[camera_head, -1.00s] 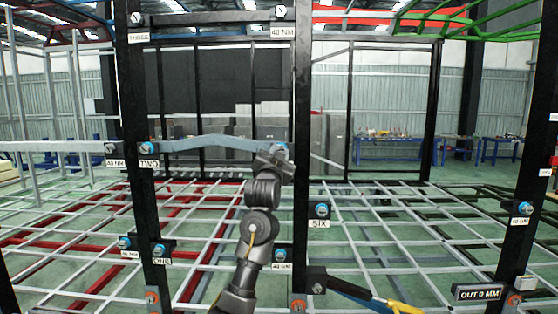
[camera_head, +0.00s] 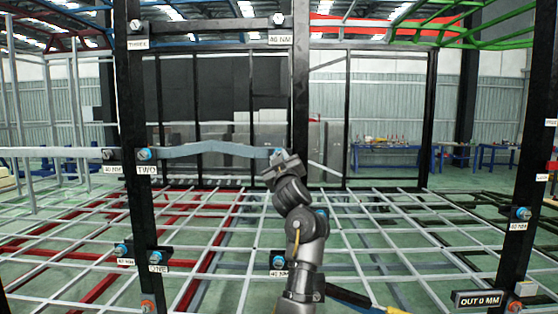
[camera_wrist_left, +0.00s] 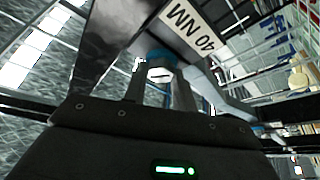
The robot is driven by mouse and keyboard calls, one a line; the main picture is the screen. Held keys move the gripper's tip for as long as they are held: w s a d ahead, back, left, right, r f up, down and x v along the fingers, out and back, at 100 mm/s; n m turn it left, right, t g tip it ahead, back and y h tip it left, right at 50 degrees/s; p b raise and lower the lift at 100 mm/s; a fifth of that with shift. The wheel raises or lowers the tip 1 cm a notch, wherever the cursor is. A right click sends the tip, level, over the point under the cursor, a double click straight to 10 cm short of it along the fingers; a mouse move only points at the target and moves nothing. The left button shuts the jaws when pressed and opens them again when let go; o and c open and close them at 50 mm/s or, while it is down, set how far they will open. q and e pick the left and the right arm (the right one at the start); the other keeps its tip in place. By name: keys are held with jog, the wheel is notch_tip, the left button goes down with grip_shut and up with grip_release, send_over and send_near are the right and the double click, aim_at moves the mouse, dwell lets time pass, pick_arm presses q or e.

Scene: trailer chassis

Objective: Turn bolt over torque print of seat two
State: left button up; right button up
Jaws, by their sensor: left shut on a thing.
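A blue-grey bar (camera_head: 210,149) spans between two black posts at seat two. Its left end has a blue-ringed bolt (camera_head: 143,154) above the TWO print (camera_head: 147,170). My left gripper (camera_head: 279,161) is at the bar's right end, where a blue-ringed bolt (camera_head: 277,153) shows just past it. In the left wrist view the gripper's fingers (camera_wrist_left: 160,88) are shut on this bolt (camera_wrist_left: 160,70), its blue ring showing behind. A 40 NM print (camera_wrist_left: 190,25) is beside it; in the head view my gripper hides that print. My right gripper is out of view.
Black posts (camera_head: 132,90) stand left and right (camera_head: 301,80). The THREE seat (camera_head: 137,44) is above. More blue-ringed bolts (camera_head: 153,257) sit lower. A blue and yellow bar (camera_head: 350,297) lies low, beside my arm. A grey grid frame (camera_head: 400,240) fills the floor behind.

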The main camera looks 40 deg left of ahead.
pick_arm(q)
jog(key=n+g, duration=0.1)
jog(key=n, duration=0.1)
jog(key=n+g, duration=0.1)
jog(key=n, duration=0.3)
jog(key=shift+w+d+r+g+y, duration=0.1)
jog(key=shift+d+r+g+y, duration=0.05)
jog(key=shift+r+g+y, duration=0.2)
jog(key=n+g, duration=0.1)
jog(key=n, duration=0.3)
jog(key=shift+r+g, duration=0.15)
jog(key=shift+g, duration=0.2)
jog(key=shift+o, duration=0.2)
jog(key=n, duration=0.1)
jog(key=n+h, duration=0.1)
jog(key=n, duration=0.1)
jog(key=n+g, duration=0.1)
jog(key=shift+r+h, duration=0.25)
jog(key=shift+h, duration=0.1)
jog(key=shift+n+h+p, duration=0.3)
jog(key=shift+n+h, duration=0.3)
jog(key=shift+n, duration=1)
jog(key=shift+c, duration=0.2)
jog(key=shift+g, duration=0.3)
jog(key=o, duration=1)
jog(key=shift+w+f, duration=0.2)
jog(key=shift+w, duration=0.05)
